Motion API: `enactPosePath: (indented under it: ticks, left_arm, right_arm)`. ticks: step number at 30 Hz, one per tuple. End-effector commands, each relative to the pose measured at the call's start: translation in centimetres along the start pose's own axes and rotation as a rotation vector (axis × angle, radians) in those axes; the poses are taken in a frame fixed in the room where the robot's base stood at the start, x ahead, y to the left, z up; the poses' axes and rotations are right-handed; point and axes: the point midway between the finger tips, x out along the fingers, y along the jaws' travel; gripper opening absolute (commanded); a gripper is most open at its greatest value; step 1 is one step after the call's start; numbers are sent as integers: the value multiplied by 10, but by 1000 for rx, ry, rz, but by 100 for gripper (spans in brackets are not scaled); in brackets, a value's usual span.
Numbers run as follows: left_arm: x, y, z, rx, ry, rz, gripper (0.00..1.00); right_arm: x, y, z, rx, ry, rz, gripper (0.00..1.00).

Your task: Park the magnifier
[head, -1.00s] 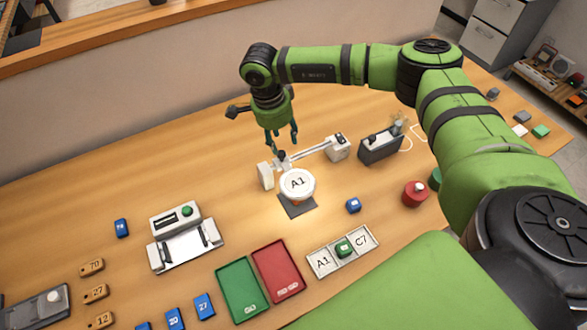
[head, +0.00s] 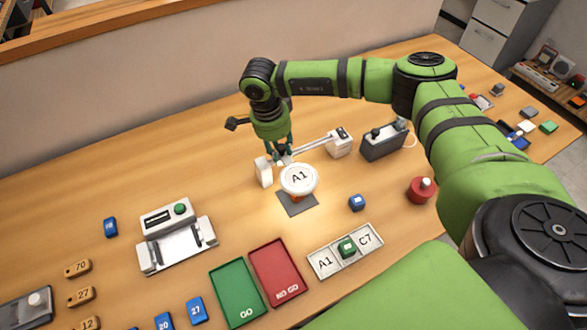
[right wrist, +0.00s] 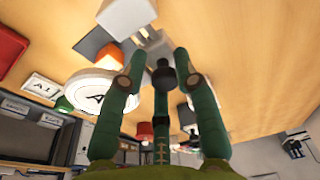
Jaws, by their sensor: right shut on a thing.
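A bit of an orange-red thing shows under the head. A thin pale arm (head: 314,145) links the magnifier to a white block (head: 340,143) at the right. My right gripper (head: 281,153) is shut on the magnifier's dark knob, behind the head. In the right wrist view the fingers stand around this black knob (right wrist: 163,75), with the white head (right wrist: 92,92) at their left. My left gripper is not in view.
A white upright block (head: 263,172) stands close left of the head. Green (head: 238,295) and red (head: 277,271) trays, a labelled holder (head: 345,250) and a white device (head: 175,238) lie nearer.

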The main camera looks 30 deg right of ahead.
Motion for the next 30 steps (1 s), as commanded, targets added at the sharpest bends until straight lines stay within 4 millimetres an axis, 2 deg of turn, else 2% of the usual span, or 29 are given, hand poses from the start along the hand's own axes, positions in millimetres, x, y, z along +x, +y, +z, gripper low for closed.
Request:
enactPosePath:
  ticks: [11, 30]
  left_arm:
    - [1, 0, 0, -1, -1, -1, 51]
    - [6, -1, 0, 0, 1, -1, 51]
  right_arm:
    - [6, 4, -4, -4, 9, 13, 12]
    - [13, 6, -42, -1, 8, 20, 12]
